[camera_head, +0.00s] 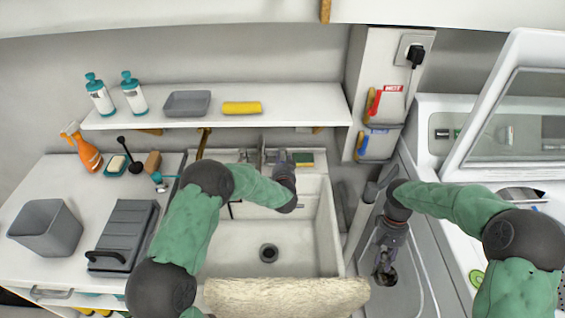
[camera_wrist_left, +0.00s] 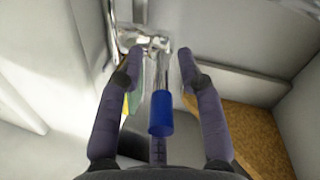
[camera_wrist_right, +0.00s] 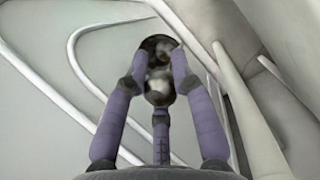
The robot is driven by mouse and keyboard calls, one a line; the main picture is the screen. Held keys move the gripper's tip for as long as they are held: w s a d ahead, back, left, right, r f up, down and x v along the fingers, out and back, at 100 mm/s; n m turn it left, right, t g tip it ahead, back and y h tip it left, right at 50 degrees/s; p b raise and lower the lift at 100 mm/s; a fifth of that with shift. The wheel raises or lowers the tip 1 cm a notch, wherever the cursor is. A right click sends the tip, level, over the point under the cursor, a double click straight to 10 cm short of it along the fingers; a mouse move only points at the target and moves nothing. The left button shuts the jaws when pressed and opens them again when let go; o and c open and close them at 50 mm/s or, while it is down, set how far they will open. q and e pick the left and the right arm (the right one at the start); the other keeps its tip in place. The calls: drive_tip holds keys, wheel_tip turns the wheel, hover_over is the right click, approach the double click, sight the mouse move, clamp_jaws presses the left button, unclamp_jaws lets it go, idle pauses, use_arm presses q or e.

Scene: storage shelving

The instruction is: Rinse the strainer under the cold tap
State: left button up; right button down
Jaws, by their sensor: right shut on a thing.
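My right gripper (camera_head: 385,262) is shut on a small round metal thing, which looks like the strainer (camera_wrist_right: 158,72). It holds it over the grey surface right of the sink; the fingers partly hide it. My left gripper (camera_head: 287,165) is at the back of the white sink (camera_head: 328,235), by the chrome tap (camera_head: 262,155). In the left wrist view its fingers (camera_wrist_left: 161,55) are apart, with a blue-ended tap lever (camera_wrist_left: 161,113) showing between them. I cannot tell whether they touch it. No running water shows. The sink drain (camera_head: 268,253) is uncovered.
A shelf (camera_head: 300,100) above the sink carries bottles, a grey tray and a yellow cloth. A green-and-yellow sponge (camera_head: 303,158) lies behind the sink. A fluffy beige roll (camera_head: 285,297) lies along the sink front. A grey bin (camera_head: 45,228) and box stand left; a raised lid (camera_head: 520,110) is right.

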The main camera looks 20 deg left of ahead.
use_arm(q)
drive_tip(key=shift+w+a, duration=0.1)
drive_tip(key=shift+w, duration=0.15)
clamp_jaws()
drive_tip(key=shift+w+d+r+n+g+y+p, duration=0.1)
drive_tip(key=shift+d+n+g+y+p, duration=0.2)
drive_tip(key=shift+d+n+y+p, duration=0.25)
use_arm(e)
drive_tip(key=shift+r, duration=0.7)
use_arm(q)
drive_tip(key=shift+w+d+n+g+y+p, duration=0.15)
drive_tip(key=shift+n+g+y+p, duration=0.45)
drive_tip(key=shift+n+y+p, duration=0.5)
use_arm(e)
drive_tip(key=shift+r, duration=0.75)
use_arm(q)
drive_tip(key=shift+f+y, duration=0.2)
drive_tip(key=shift+y, duration=0.05)
